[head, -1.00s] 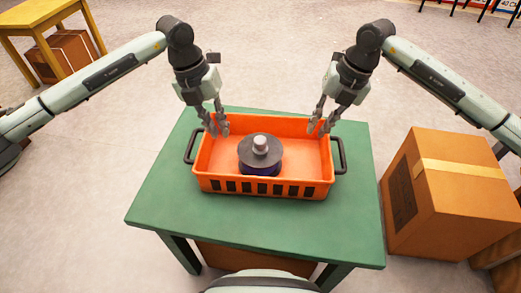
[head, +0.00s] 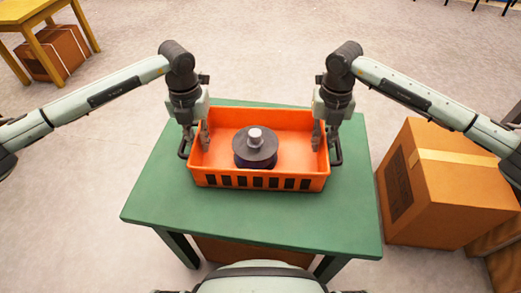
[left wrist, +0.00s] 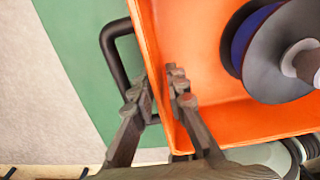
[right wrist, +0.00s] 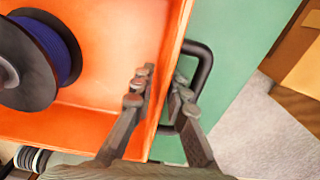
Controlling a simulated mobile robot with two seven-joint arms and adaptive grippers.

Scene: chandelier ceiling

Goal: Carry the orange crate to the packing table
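The orange crate (head: 225,182) sits on a green table (head: 255,215), with a dark handle at each end. A spool with a dark grey flange (head: 255,146) stands inside it. My left gripper (head: 197,135) is at the crate's left wall; its fingers (left wrist: 160,90) are apart, one inside and one outside the rim beside the handle (left wrist: 112,45). My right gripper (head: 325,135) is likewise at the right wall, its fingers (right wrist: 158,87) apart on either side of the rim by the handle (right wrist: 203,65). Neither gripper visibly clamps the wall. I cannot tell which table is the packing table.
A cardboard box (head: 450,185) stands on the floor close to the green table's right side. A yellow table (head: 35,18) with a brown box (head: 55,55) under it stands at the far left. The floor behind and left of the green table is clear.

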